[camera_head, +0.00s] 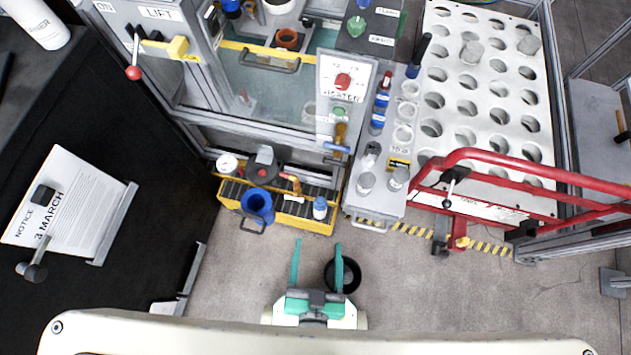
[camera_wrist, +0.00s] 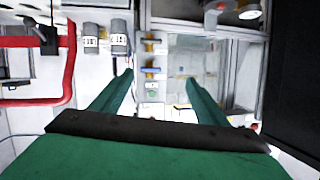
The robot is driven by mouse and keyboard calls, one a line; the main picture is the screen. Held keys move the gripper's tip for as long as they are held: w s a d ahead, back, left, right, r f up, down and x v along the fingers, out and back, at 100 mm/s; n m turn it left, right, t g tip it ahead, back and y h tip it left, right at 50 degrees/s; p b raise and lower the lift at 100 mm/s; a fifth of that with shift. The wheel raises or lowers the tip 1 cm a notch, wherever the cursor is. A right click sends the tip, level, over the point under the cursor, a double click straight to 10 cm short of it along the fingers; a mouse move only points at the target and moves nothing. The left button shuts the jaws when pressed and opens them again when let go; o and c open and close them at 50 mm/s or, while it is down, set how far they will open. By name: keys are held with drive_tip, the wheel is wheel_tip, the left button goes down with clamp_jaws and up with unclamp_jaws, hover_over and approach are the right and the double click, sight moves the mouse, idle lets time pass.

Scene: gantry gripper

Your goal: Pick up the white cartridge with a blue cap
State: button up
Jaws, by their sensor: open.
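A small white cartridge with a blue cap (camera_head: 320,208) stands upright at the right end of a yellow tray (camera_head: 285,222) in the head view. I cannot make it out in the wrist view. My gripper (camera_head: 318,243) is open and empty, just in front of the tray over the floor. The cartridge is beyond the fingertips, apart from them. In the wrist view, the two green fingers of my gripper (camera_wrist: 159,78) are spread with nothing between them.
A grey bench with jars (camera_head: 366,183) is to the right, beside a red rail (camera_head: 520,165). A black round object (camera_head: 343,276) lies near my gripper. A black panel (camera_head: 90,240) is at left.

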drive_tip(key=w+a+f+m+g, duration=0.1)
drive_tip(key=w+f+m+g, duration=0.3)
drive_tip(key=f, duration=1.1)
drive_tip(key=m+g, duration=1)
drive_tip(key=m, duration=0.6)
hover_over(321, 201)
drive_tip(key=f, duration=1.2)
drive_tip(key=s+f, duration=0.1)
drive_tip(key=f, duration=0.4)
drive_tip(key=shift+a+f, duration=0.2)
drive_tip(key=shift+f, duration=0.2)
drive_tip(key=shift+w+d+r+m, duration=0.15)
drive_tip(key=shift+w+d+m, duration=0.2)
drive_tip(key=shift+w, duration=0.2)
wheel_tip(321, 201, down, 6)
drive_tip(key=shift+f, duration=0.1)
drive_tip(key=shift+w+a+f, duration=0.1)
drive_tip(key=shift+f, duration=1.3)
drive_tip(key=shift+w+a+f, duration=0.1)
drive_tip(key=shift+f, duration=1.25)
